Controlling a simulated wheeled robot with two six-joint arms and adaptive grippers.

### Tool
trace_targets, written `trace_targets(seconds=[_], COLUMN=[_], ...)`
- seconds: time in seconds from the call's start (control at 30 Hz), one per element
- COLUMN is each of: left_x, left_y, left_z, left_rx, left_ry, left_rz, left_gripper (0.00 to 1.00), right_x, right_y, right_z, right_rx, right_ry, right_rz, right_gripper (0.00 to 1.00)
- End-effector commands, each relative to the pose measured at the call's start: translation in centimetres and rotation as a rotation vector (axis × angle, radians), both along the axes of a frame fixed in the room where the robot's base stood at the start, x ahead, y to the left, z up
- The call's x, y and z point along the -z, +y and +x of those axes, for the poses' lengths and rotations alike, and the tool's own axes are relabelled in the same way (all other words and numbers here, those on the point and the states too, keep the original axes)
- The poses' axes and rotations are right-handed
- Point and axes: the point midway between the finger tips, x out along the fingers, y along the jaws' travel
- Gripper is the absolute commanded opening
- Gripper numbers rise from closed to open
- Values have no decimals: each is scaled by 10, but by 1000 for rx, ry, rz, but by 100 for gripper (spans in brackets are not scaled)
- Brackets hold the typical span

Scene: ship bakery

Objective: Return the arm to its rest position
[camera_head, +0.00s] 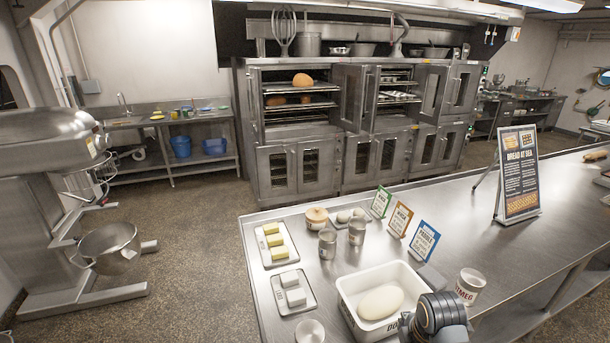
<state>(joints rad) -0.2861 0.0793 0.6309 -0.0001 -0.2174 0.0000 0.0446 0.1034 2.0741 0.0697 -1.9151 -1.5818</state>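A dark, rounded part of one of my arms shows at the bottom edge, right of the middle, in the head view. It stands in front of the right front corner of a white tub (348,290) and hides part of its lettering. A pale lump of dough (381,302) lies in the tub. No gripper fingers can be made out on the visible arm part, and I cannot tell which arm it is. My other arm is not in view.
The steel counter (520,240) holds two trays with yellow (277,246) and white blocks (294,290), metal cups (327,243), small sign cards (397,220), a nutmeg tin (470,287) and a tall sign (518,174). A mixer (50,190) stands left; ovens (350,120) stand behind.

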Motion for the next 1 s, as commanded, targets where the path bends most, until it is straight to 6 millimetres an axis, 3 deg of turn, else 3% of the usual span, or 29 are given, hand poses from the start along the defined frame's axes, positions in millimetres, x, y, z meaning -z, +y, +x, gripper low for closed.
trace_targets(seconds=[0.4, 0.8, 1.0], left_x=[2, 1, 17], left_y=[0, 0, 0], left_z=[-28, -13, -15], left_rx=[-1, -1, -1], left_ry=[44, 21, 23], left_rz=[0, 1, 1], left_gripper=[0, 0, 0], right_x=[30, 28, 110], right_y=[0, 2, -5], right_z=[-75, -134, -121], right_rx=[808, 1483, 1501], right_ry=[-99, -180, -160], right_rz=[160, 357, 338], right_gripper=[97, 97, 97])
